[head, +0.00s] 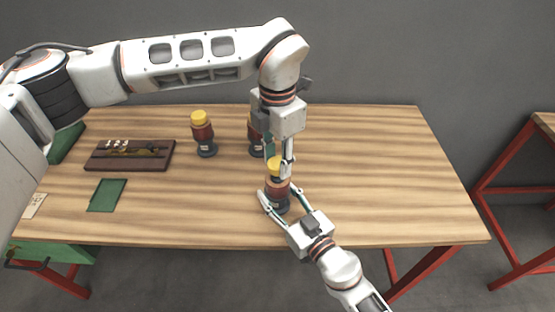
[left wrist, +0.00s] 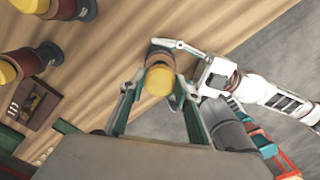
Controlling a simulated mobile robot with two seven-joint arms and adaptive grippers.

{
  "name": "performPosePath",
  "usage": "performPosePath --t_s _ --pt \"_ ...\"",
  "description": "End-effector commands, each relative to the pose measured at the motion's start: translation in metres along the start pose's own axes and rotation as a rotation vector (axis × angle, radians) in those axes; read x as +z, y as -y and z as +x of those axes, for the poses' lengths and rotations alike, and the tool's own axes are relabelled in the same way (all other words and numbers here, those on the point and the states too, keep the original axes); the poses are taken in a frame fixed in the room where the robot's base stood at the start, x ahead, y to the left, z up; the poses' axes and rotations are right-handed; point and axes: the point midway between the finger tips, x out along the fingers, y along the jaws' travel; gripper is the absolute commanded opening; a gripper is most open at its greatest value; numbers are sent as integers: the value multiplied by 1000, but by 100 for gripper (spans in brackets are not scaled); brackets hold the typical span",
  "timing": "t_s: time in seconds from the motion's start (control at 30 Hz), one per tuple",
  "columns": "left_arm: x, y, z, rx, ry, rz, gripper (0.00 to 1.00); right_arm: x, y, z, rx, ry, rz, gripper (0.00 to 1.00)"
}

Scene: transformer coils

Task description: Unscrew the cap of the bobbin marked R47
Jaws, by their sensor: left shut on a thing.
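A bobbin (head: 279,188) with a brown body, dark base and yellow cap stands upright near the table's front edge; any marking on it is not readable. My left gripper (head: 279,163) reaches down from above and is shut on its yellow cap, which also shows in the left wrist view (left wrist: 159,81). My right gripper (head: 278,192) comes from the front right with a finger on either side of the bobbin's body; whether it touches is unclear. Another yellow-capped bobbin (head: 202,132) stands at the back left. A third bobbin (head: 254,135) is partly hidden behind my left gripper.
A dark wooden tray (head: 100,163) with small parts lies at the left of the wooden table (head: 380,170). A green mat (head: 107,195) lies in front of it, and a pale card (head: 35,206) lies at the left edge. The table's right half is clear.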

Motion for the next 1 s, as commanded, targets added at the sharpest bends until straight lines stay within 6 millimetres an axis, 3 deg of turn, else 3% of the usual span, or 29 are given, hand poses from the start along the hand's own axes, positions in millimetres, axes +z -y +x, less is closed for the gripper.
performPosePath --t_s 0.23,0.53,0.77,0.8,0.83,1.0 --pt "0 -1 -6 2 2 0 6 0 0 0 0 0 0 0" --pt "0 0 -38 2 1 1 6 0 0 0 0 0 0 0" --pt "0 0 -40 0 0 0 6 0 0 0 0 0 0 0" --pt "0 0 -40 0 0 0 6 0 0 0 0 0 0 55" --pt "0 0 -40 0 0 0 6 0 0 0 0 0 0 63" --pt "0 0 -40 0 0 0 6 0 0 0 0 0 0 64"
